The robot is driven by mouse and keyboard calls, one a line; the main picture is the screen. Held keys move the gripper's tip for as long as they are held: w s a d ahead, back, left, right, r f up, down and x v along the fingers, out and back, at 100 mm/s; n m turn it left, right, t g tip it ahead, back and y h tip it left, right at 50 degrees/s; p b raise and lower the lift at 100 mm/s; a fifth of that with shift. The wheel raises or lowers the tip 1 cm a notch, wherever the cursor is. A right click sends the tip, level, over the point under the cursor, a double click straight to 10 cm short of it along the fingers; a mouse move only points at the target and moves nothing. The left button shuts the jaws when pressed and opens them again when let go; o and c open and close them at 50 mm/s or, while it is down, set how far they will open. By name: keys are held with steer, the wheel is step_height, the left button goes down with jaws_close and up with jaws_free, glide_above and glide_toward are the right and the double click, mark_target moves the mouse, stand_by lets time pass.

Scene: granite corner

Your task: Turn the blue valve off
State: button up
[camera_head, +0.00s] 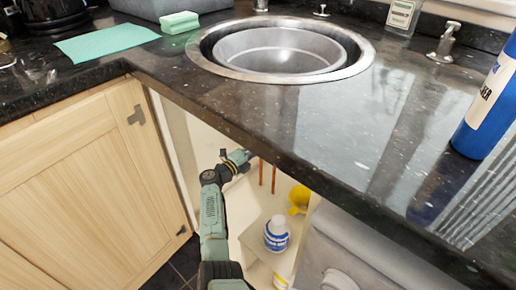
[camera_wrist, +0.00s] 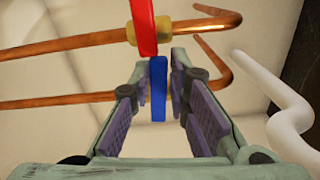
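The blue valve handle (camera_wrist: 158,88) is upright between the two fingers of my gripper (camera_wrist: 161,72) in the wrist view. The fingers are apart, one on each side of the handle. The left fingertip is very near it; I cannot tell whether they touch. A red valve handle (camera_wrist: 143,24) stands just above it, in front of a brass fitting on a copper pipe (camera_wrist: 70,42). In the head view, my gripper (camera_head: 240,158) reaches into the open cabinet under the sink, and the counter hides the valves.
A second copper pipe (camera_wrist: 60,102) runs below the first, and a white pipe (camera_wrist: 288,115) bends at the right. A white bottle with a blue label (camera_head: 276,234) and a yellow object (camera_head: 299,197) stand in the cabinet. The granite counter (camera_head: 330,130) overhangs my arm; a wooden door (camera_head: 90,170) is at the left.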

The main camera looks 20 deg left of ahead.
steer(key=o, duration=0.3)
steer(key=shift+f, duration=0.1)
steer(key=shift+s, duration=0.1)
steer(key=v, duration=1.2)
